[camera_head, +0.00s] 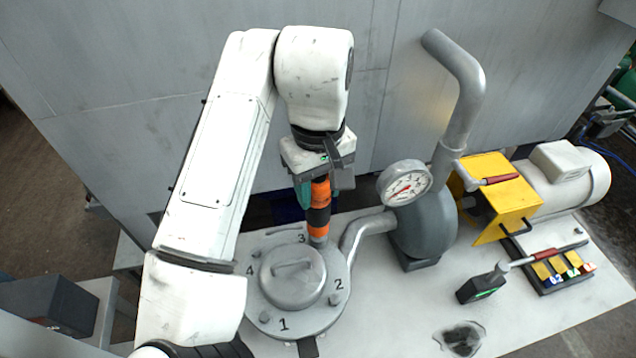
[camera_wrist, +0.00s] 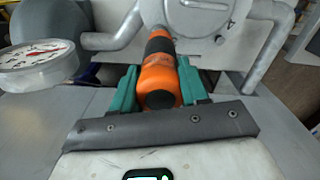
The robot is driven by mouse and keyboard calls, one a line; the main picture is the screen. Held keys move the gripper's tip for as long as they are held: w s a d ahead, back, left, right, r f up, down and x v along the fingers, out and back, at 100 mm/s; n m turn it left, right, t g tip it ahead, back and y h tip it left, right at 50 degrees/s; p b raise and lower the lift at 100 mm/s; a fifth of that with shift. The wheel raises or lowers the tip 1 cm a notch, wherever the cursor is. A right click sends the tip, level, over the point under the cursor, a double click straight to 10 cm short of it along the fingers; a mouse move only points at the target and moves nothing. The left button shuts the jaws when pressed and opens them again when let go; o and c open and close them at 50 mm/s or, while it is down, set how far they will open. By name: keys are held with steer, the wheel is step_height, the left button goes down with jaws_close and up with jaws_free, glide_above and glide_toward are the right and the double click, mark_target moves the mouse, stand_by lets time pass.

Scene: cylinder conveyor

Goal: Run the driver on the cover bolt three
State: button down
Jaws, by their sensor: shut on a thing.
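My gripper (camera_head: 318,187) is shut on the orange and black driver (camera_head: 319,216), which points down at the far side of the round grey cover (camera_head: 272,320). In the wrist view the driver (camera_wrist: 160,82) sits between the green fingers of my gripper (camera_wrist: 157,90). The driver's lower end is beside the number 3 mark (camera_head: 301,239). Bolt three is hidden under the driver, so I cannot tell whether they touch. Bolts show by the marks 1 (camera_head: 265,317), 2 (camera_head: 335,299) and 4 (camera_head: 254,283).
A pressure gauge (camera_head: 405,184) and a tall bent pipe (camera_head: 464,95) stand right of the driver. A curved pipe (camera_head: 362,232) runs close beside the cover.

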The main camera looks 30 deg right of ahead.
steer(key=shift+f+p, duration=0.2)
steer(key=shift+p, duration=0.1)
stand_by(1.0)
steer(key=shift+r+p, duration=0.35)
steer(key=shift+r, duration=1.55)
